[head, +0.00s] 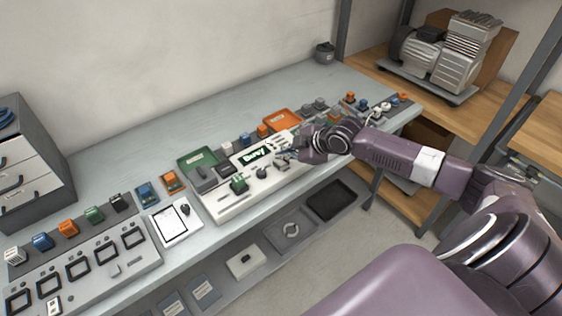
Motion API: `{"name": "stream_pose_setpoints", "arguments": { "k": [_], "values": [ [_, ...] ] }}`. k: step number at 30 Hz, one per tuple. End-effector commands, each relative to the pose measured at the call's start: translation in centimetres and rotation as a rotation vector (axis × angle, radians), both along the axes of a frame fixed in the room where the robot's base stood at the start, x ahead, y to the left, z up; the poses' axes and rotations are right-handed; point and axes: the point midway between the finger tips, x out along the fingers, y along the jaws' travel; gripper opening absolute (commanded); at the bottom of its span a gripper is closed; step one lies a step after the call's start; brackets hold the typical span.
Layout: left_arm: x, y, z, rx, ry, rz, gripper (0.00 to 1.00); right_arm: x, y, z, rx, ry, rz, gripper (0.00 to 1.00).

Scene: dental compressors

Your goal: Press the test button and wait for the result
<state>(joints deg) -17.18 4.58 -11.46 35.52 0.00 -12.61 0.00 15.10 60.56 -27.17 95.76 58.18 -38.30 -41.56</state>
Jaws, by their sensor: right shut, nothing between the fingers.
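A white test device (213,208) with a lit green display (253,156) stands on the grey workbench. The display shows short text that looks like "Busy". Several dark knobs and a green part (239,184) sit on its front panel. My right gripper (283,155) is shut and empty, with its fingertips over the right part of the device's panel, beside the display. The hand hides the device's right end. I cannot see the test button, nor tell whether the fingertips touch the panel. My left gripper is not in view.
A green tray (190,161) and an orange tray (281,119) lie behind the device. A compressor (455,60) stands on the wooden shelf at right.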

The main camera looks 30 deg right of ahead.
Motion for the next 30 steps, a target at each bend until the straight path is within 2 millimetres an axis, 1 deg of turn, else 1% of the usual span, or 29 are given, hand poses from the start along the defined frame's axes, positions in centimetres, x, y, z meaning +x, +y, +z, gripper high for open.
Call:
{"name": "stream_pose_setpoints", "arguments": {
  "k": [9, 15, 30],
  "values": [
    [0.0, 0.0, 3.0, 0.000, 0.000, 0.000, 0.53, 0.0, 0.0, 3.3, 0.000, -0.001, -0.001, 0.00],
    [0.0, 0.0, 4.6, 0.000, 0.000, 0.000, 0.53, 0.0, 0.0, 5.0, 0.000, 0.000, 0.000, 0.00],
    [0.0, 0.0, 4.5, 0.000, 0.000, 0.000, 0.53, 0.0, 0.0, 4.9, 0.000, 0.000, 0.000, 0.00]
  ]
}}
